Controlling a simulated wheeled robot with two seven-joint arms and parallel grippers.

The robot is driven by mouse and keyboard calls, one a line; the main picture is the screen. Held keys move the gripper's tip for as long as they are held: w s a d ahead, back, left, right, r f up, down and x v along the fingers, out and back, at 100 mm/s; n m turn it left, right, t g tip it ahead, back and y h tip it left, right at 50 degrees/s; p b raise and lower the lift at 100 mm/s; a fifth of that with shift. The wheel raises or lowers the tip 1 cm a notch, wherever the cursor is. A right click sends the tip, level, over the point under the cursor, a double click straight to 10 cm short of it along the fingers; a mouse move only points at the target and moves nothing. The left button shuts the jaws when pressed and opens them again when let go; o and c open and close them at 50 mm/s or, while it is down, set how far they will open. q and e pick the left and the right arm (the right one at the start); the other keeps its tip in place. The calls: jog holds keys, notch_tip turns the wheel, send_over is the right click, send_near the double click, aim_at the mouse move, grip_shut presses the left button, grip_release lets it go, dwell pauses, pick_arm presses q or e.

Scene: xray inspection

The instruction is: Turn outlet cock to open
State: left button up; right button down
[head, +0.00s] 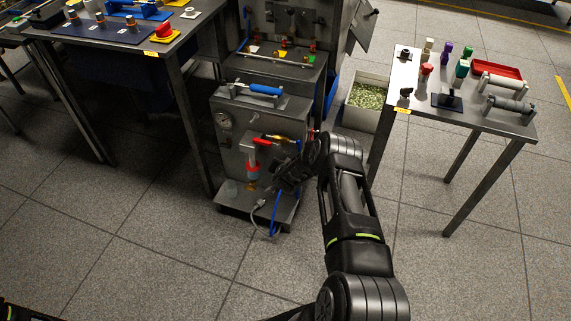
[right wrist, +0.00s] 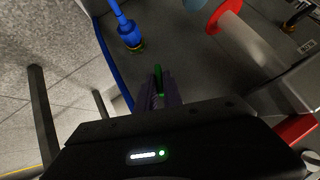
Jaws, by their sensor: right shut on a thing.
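The grey metal unit (head: 232,150) stands on the floor in the middle of the head view, with a round gauge and fittings on its front. My right gripper (head: 288,172) is at the right part of that front, partly hidden by its own arm. In the right wrist view, its fingers (right wrist: 160,94) are shut on a thin green handle (right wrist: 158,76), whose tip sticks out beyond them. I take this as the outlet cock's handle; its valve body is hidden and its angle is hard to read. My left gripper is not in view.
A red handle (head: 262,141) and a clear cup with red rings (head: 252,168) are beside the gripper. A blue hose (right wrist: 118,14) runs close by in the wrist view. A bin (head: 362,118) and a side table (head: 455,108) stand to the right.

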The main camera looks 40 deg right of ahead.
jog(key=shift+w+a+f+n+g+h+b, duration=0.15)
jog(key=shift+n+g+h+b, duration=0.1)
jog(key=shift+g+b, duration=0.2)
jog(key=shift+w+a+r+n+g+h+b, duration=0.15)
jog(key=shift+n+g+b, duration=0.1)
jog(key=shift+g+b, duration=0.15)
jog(key=shift+d+n+g+h+b, duration=0.1)
jog(key=shift+n+g+h+b, duration=0.4)
jog(key=shift+b, duration=0.4)
jog(key=shift+s, duration=0.1)
jog(key=shift+f, duration=0.1)
jog(key=c, duration=1.5)
grip_release()
jog(key=p+v, duration=0.2)
jog(key=v, duration=0.6)
